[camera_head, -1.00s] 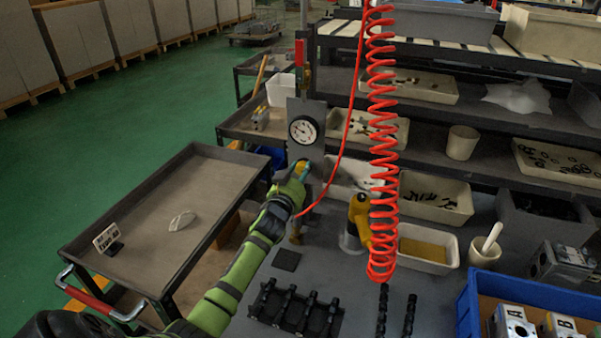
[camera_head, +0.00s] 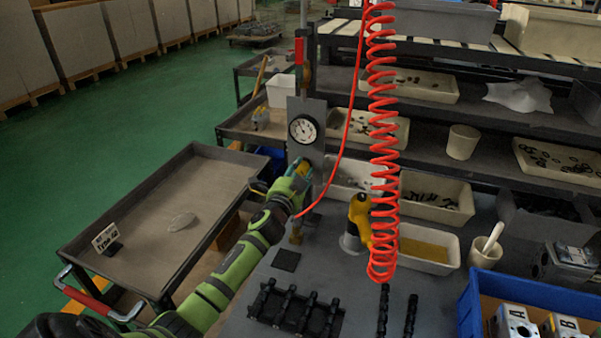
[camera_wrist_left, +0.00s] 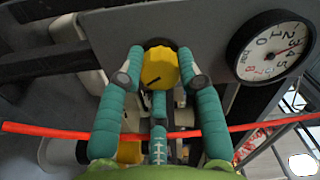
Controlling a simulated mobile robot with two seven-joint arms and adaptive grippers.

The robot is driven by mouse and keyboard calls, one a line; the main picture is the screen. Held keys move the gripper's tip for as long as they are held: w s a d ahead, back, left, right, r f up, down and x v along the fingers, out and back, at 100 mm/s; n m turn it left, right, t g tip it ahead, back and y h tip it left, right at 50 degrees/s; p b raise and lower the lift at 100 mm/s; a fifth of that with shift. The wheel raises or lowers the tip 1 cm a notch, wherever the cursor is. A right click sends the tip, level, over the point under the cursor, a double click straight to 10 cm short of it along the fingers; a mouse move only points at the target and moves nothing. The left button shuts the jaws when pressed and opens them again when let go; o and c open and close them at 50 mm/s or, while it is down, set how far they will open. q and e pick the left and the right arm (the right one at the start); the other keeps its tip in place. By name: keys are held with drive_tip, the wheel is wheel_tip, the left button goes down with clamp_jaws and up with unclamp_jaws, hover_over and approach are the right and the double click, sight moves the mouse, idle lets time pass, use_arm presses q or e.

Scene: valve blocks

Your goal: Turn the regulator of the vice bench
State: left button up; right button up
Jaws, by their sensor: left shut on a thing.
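The yellow regulator knob (camera_wrist_left: 160,67) is on the grey panel (camera_head: 301,150). It has a dark mark pointing to the lower left in the left wrist view. The round pressure gauge (camera_head: 303,129) is above the knob on the panel; it also shows at the right of the left wrist view (camera_wrist_left: 269,47). My left gripper (camera_head: 301,172) is at the panel below the gauge. Its teal fingers (camera_wrist_left: 160,75) are shut on the knob, one on each side. My right gripper is not in view.
A thin red hose (camera_head: 345,140) hangs beside the panel and crosses my left fingers in the wrist view. A red coiled hose (camera_head: 383,150) and a yellow tool (camera_head: 360,218) are to the right. A grey tray cart (camera_head: 160,215) stands left.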

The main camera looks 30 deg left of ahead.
use_arm(q)
drive_tip(key=m, duration=0.5)
drive_tip(key=shift+m, duration=0.4)
idle(0.4)
drive_tip(key=o, duration=1.1)
drive_tip(key=shift+o, duration=0.2)
drive_tip(key=v, duration=1.2)
drive_tip(key=shift+s+f, duration=0.1)
